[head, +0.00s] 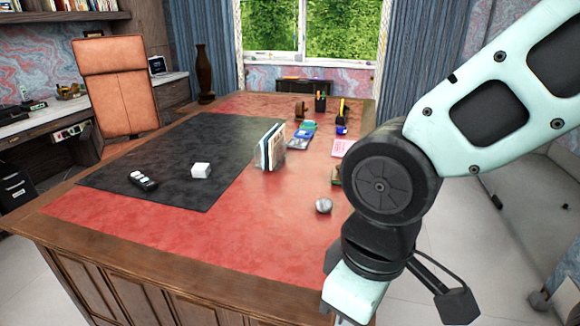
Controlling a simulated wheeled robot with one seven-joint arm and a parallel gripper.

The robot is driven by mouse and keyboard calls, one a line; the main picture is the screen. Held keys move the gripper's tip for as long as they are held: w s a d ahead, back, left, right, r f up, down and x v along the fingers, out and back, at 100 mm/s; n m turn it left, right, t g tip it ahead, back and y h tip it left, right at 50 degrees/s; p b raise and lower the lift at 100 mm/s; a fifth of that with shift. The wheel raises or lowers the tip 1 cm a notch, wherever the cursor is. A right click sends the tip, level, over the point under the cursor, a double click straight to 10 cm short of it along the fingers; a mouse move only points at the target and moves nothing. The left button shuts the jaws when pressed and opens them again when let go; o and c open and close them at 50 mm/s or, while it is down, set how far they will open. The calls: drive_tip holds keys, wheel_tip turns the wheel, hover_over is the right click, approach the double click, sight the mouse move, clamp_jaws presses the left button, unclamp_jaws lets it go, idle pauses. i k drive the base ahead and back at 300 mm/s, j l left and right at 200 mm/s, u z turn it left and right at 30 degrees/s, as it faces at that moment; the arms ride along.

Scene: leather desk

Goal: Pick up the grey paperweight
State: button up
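The grey paperweight (323,206) is a small, shiny, rounded thing on the red leather desk top (285,228), near the desk's right side. My arm comes in from the upper right and bends down at the desk's right edge, to the right of the paperweight and apart from it in the picture. Nothing covers the paperweight.
Upright books (268,147) stand behind the paperweight.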

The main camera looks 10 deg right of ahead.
sight(324, 205)
drive_tip(key=i+l+u, duration=0.2)
drive_tip(key=l, duration=0.35)
drive_tip(key=i+l+u, duration=0.2)
drive_tip(key=l, duration=0.3)
drive_tip(key=l+u, duration=0.2)
drive_tip(key=l, duration=0.35)
drive_tip(key=l+u, duration=0.2)
drive_tip(key=l, duration=0.4)
drive_tip(key=i, duration=0.05)
